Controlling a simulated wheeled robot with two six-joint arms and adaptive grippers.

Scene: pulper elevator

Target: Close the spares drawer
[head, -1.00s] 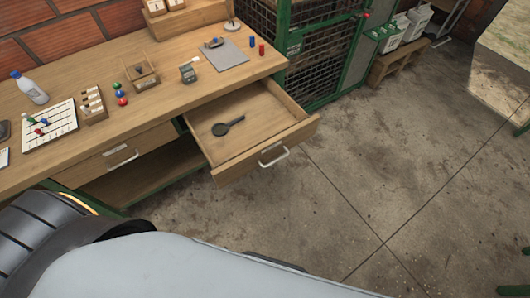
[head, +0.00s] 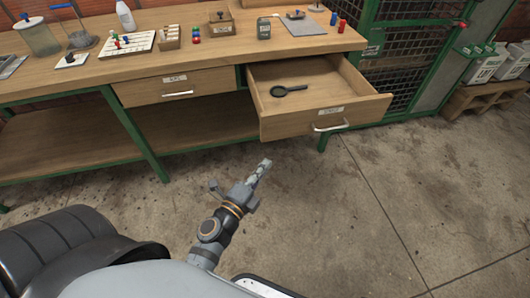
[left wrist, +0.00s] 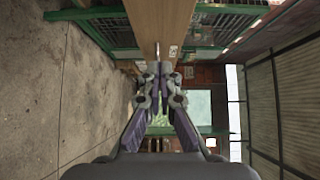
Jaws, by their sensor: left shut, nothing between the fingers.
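The spares drawer (head: 290,126) is the right drawer of the wooden workbench and stands pulled out. It has a pale label and a silver bar handle (head: 330,126); the label is too small to read surely. A dark magnifying glass (head: 288,91) lies inside. My left gripper (head: 264,166) is shut and empty, in front of and below the drawer, apart from it in the head view. In the left wrist view the shut fingers (left wrist: 159,72) point toward a wooden front (left wrist: 160,22), apparently the drawer's. My right gripper is not in view.
A second drawer (head: 176,88) to the left is shut. The bench top (head: 225,48) holds a bottle, trays, a board with pegs and other small items. A green wire-mesh cage (head: 402,68) stands right of the bench. Concrete floor (head: 400,205) in front is clear.

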